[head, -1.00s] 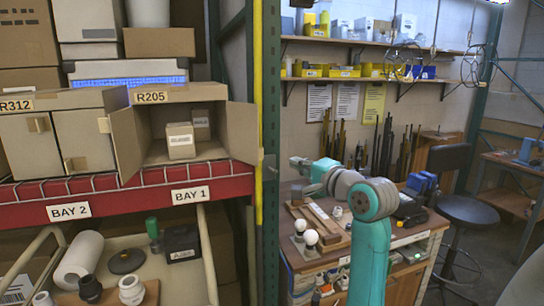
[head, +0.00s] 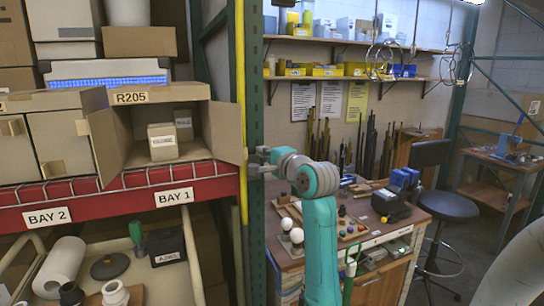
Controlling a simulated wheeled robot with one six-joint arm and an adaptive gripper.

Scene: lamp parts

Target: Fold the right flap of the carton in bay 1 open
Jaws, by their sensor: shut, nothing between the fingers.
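The carton (head: 165,91) labelled R205 stands on the shelf over the BAY 1 label, its front open. Its right flap (head: 226,132) is swung out to the right of the opening, toward the green rack post. Its left flap (head: 106,140) also stands out from the opening, angled toward me. My gripper (head: 250,163) is shut and empty, just right of the right flap's outer edge, in front of the post. I cannot tell whether it touches the flap. Two small labelled boxes are inside the carton, a front one (head: 162,142) and a rear one (head: 184,124).
A closed carton (head: 60,140) stands to the left over BAY 2. A wire lip (head: 130,187) runs along the red shelf edge. The green post (head: 256,80) and yellow strip (head: 240,60) stand right of the carton. A workbench (head: 380,235) with parts lies behind my arm.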

